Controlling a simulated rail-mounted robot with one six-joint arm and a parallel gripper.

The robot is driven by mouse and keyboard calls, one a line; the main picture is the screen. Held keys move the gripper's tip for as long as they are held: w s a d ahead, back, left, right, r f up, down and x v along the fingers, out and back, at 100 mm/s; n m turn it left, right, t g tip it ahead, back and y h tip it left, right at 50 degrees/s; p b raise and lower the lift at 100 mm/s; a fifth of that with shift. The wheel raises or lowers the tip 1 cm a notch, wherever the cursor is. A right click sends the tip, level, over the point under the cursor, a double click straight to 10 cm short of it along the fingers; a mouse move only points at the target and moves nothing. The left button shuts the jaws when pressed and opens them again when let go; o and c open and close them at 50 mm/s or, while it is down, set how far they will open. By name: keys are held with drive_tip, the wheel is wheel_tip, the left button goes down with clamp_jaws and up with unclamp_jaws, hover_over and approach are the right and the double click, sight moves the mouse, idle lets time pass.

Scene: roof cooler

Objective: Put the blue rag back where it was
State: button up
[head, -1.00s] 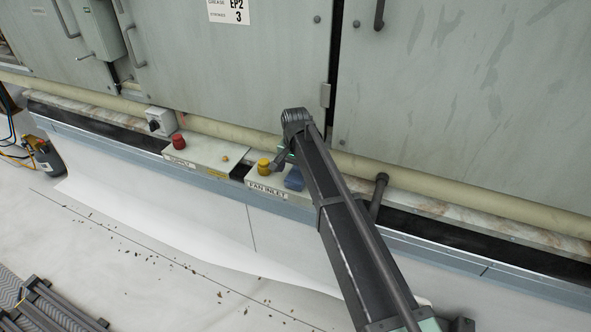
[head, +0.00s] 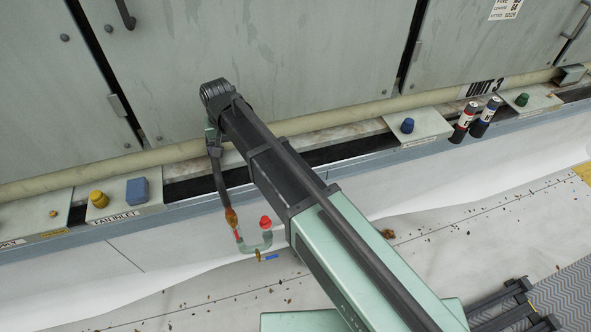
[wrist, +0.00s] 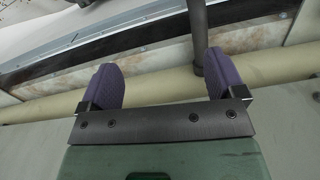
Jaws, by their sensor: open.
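A blue folded piece, which looks like the blue rag (head: 137,190), lies on the pale plate labelled FAN INLET (head: 124,212), just right of a yellow knob (head: 98,199). My gripper (head: 211,138) is right of it, close to the cabinet front, mostly hidden by my own arm in the head view. In the wrist view my gripper (wrist: 165,88) shows two purple pads spread apart, with nothing held. A dark upright pipe shows between and beyond the pads. The rag is not in the wrist view.
The dark pipe (head: 222,185) runs down to a U-shaped fitting (head: 256,247) with a red cap. A beige pipe (head: 300,135) runs along the cabinets.

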drive_tip(key=s+d, duration=0.4)
drive_tip(key=d, duration=0.6)
drive_tip(key=s+d+m, duration=0.1)
drive_tip(key=s+d, duration=0.4)
drive_tip(key=d, duration=0.6)
drive_tip(key=s+d, duration=0.5)
drive_tip(key=d, duration=0.6)
drive_tip(key=shift+m, duration=0.4)
